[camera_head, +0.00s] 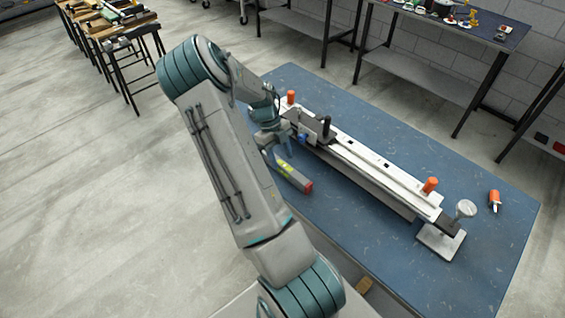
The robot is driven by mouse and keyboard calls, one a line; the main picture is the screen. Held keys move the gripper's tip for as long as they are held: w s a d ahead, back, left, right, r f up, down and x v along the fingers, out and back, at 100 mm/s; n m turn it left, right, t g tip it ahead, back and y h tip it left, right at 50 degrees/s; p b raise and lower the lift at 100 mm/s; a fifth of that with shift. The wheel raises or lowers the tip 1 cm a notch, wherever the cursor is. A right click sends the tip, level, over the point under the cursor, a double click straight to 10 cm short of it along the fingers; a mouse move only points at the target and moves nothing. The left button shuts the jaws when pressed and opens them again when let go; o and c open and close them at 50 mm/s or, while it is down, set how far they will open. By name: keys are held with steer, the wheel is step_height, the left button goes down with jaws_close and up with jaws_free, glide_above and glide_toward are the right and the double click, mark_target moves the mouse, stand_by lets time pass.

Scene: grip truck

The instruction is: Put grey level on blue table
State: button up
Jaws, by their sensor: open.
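The grey level (292,176), with a yellow-green patch and a red end, is at the left part of the blue table (420,270), in front of the long white rail. It looks to be lying on the tabletop, though I cannot tell for sure that it touches. My gripper (277,154) is open, just above and behind the level's left end. My arm and wrist partly hide the fingers and that end of the level.
A long white rail assembly (375,173) with orange knobs and a black upright runs across the blue table. An orange-handled tool (494,199) lies at the right. The front right of the table is clear. Other benches stand behind.

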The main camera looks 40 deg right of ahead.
steer(key=v, duration=0.9)
steer(key=s+a+r+n+t+y, duration=0.1)
steer(key=s+a+r+n+t, duration=0.2)
steer(key=a+r+n, duration=0.55)
steer(key=s+a+r+n+t, duration=0.2)
steer(key=s+a+n, duration=0.5)
steer(key=n, duration=0.6)
steer(key=s+a+r+n+t, duration=0.2)
steer(key=s+a+r+n, duration=0.2)
steer(key=s+a+n, duration=0.4)
steer(key=a+n, duration=0.3)
steer(key=n, duration=0.3)
steer(key=shift+s+r+t+h+b, duration=0.25)
steer(key=shift+t+h+b, duration=0.05)
steer(key=shift+b, duration=0.05)
steer(key=shift+a, duration=0.15)
steer(key=shift+c, duration=1.3)
